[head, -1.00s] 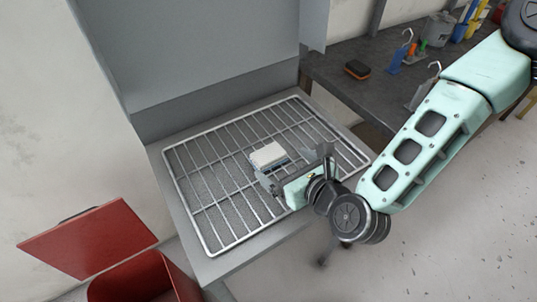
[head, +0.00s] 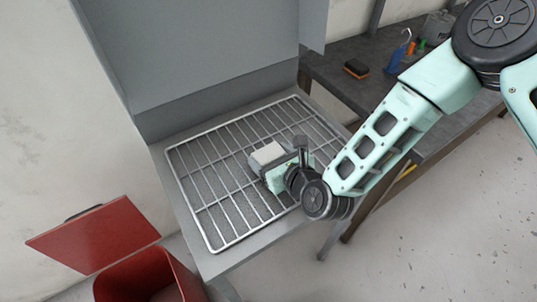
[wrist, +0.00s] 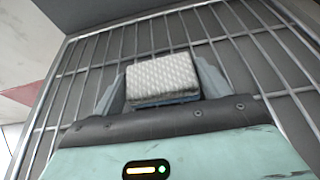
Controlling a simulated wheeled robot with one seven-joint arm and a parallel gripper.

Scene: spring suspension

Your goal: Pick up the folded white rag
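The folded white rag (head: 267,153) lies on the wire rack (head: 205,205) of the grey basin, seen in the head view. In the wrist view the rag (wrist: 162,72) shows a quilted white top, with a blue layer or object under its near edge. My gripper (head: 277,164) is low over the rack at the rag. In the wrist view my gripper (wrist: 161,84) has one finger on each side of the rag, spread wide. Any gap between fingers and rag is very small, and contact is hard to tell. The fingertips' lower parts are hidden.
A grey panel (head: 200,55) rises behind the rack. A red bin (head: 150,275) with a raised lid (head: 95,235) stands at lower left. A dark workbench (head: 345,95) at right holds a brush (head: 356,69) and spray bottles. Much of the rack's left side is bare.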

